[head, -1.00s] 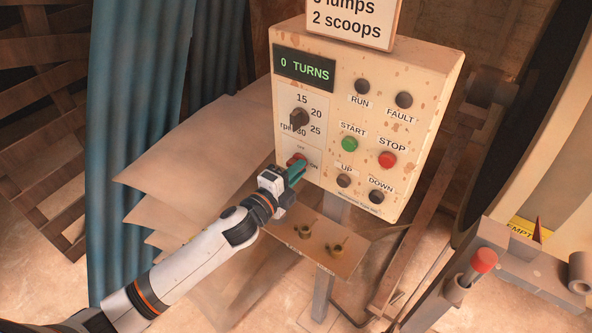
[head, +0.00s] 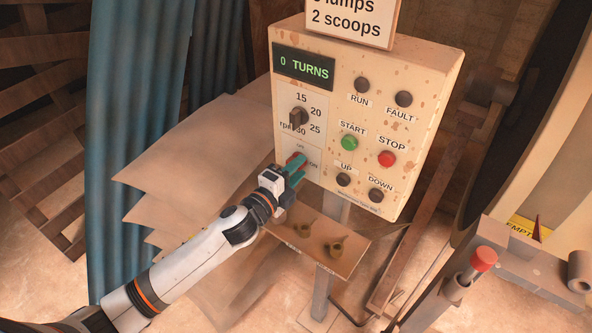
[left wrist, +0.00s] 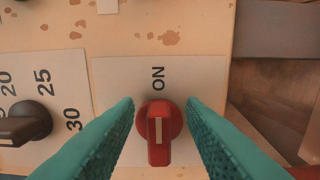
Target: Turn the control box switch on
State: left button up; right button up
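The control box (head: 425,140) is a cream, rust-spotted panel on a post. Its red rotary switch (head: 297,159) is at the panel's lower left, with OFF above it and ON to its right. In the left wrist view the red knob (left wrist: 159,132) carries a white line along the same axis as the ON label (left wrist: 158,78); which end is the pointer is unclear. My left gripper (head: 298,175) is open at the switch. Its teal fingers stand either side of the knob, with gaps visible in the left wrist view (left wrist: 163,115). My right gripper is not in view.
The rpm dial (head: 299,118) is just above the switch. The green START (head: 349,143) and red STOP (head: 387,159) buttons are to its right. A small shelf (head: 300,255) with two brass pieces is below. A blue curtain (head: 130,150) hangs at left.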

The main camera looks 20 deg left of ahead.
pick_arm(q)
jog(key=b+v, duration=0.3)
jog(key=v, duration=0.9)
jog(key=s+a+f+n+g+y, duration=0.1)
jog(key=a+f+n+g+y, duration=0.3)
jog(key=f, duration=1.1)
jog(key=a+f+n+g+y, duration=0.15)
jog(key=a+f+n, duration=0.35)
jog(key=f, duration=0.9)
jog(key=s+a+f+n+g, duration=0.1)
jog(key=s+f+n+g, duration=0.15)
jog(key=s+f, duration=0.65)
jog(key=s+d+f+n+g, duration=0.3)
jog(key=s+f, duration=0.7)
jog(key=s, duration=0.4)
jog(key=s+d+f+n+g+b, duration=0.1)
jog(key=s+d+f+n+g, duration=0.2)
jog(key=s+f, duration=0.8)
jog(key=s+n+g, duration=0.2)
jog(key=s, duration=0.2)
jog(key=shift+s+f+y, duration=0.2)
jog(key=shift+y, duration=0.15)
